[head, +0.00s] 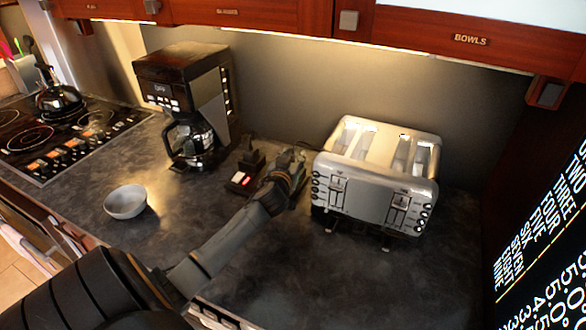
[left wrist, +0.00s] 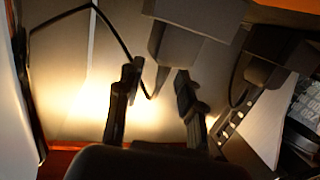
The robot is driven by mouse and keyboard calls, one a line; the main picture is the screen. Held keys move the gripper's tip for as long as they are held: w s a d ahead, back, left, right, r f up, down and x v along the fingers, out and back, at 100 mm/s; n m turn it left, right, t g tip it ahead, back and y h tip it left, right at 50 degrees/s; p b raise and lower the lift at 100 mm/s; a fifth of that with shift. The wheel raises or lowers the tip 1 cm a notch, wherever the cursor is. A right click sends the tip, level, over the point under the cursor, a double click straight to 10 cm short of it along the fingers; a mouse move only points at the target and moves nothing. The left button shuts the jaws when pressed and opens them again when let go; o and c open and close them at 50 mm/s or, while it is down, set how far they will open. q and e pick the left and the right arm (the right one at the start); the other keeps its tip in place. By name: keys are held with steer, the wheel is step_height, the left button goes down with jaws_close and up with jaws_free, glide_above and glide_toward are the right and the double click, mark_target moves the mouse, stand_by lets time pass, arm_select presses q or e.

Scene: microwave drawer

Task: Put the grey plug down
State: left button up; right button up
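A grey block that looks like the grey plug (left wrist: 175,45) shows in the left wrist view, with its narrow tip between the finger lines of my left gripper (left wrist: 157,95). The fingers are apart, with a clear gap around the tip and no visible contact. A thin black cable (left wrist: 118,38) runs from the tip toward the left. In the head view, my left gripper (head: 291,163) is low over the counter between coffee maker and toaster, and it hides the plug there. I cannot tell whether the plug is seated in a socket. My right gripper is out of view.
A power strip with a red light (head: 241,181) lies left of my gripper, with a dark plug (head: 251,160) by it. The coffee maker (head: 188,100) stands left and the toaster (head: 375,180) right. A grey bowl (head: 125,202) sits on the front left counter (head: 190,215).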

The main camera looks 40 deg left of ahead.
arm_select(q)
steer(key=shift+w+a+f, duration=0.1)
steer(key=shift+w+a, duration=0.1)
steer(key=shift+w, duration=0.1)
jaws_close()
